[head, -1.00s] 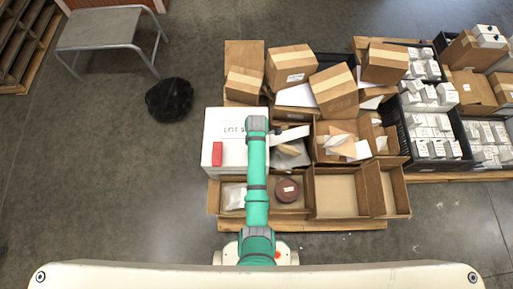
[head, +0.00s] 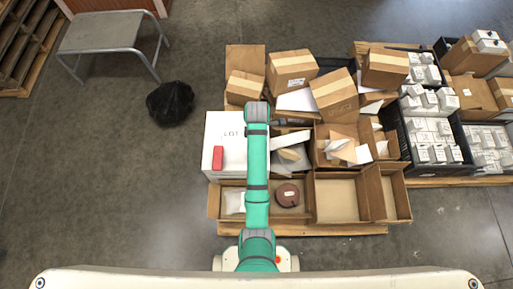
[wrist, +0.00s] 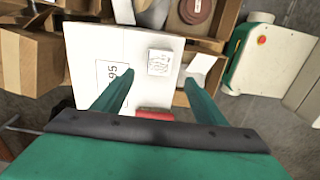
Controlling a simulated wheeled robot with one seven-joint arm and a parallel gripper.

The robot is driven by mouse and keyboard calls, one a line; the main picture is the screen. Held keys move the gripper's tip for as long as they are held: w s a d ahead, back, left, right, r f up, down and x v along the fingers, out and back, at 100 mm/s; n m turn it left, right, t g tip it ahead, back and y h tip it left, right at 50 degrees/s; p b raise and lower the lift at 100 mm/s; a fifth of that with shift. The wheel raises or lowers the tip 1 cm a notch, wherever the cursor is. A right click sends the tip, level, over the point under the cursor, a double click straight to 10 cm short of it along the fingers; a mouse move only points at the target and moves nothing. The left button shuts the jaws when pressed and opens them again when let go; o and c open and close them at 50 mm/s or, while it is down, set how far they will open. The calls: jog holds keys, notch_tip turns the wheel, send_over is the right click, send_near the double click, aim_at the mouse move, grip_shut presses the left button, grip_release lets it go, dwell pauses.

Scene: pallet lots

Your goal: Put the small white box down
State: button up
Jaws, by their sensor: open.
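In the wrist view the small white box (wrist: 159,62), with a printed label on its top, rests on the top of a large white box (wrist: 90,60). My gripper (wrist: 158,77) is open, its two green fingers apart on either side of the small box's line, with no visible contact. The large white box (head: 213,132) also shows in the head view, left of my arm. There my arm hides the small box and my gripper.
A red item (head: 218,158) lies on the large box, near its front. Open cartons, one with a brown round item (head: 287,194), stand to the right and front. A black bag (head: 170,103) lies on clear floor at the left.

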jog(key=s+f+m+t, duration=0.4)
jog(key=s+m+t, duration=0.35)
jog(key=s, duration=0.65)
jog(key=s+r+m+t, duration=0.4)
jog(key=s+r, duration=0.3)
jog(key=r, duration=0.6)
jog(key=s+r+m+t, duration=0.4)
jog(key=s+r+m, duration=0.2)
jog(key=r, duration=0.6)
jog(key=shift+v, duration=1)
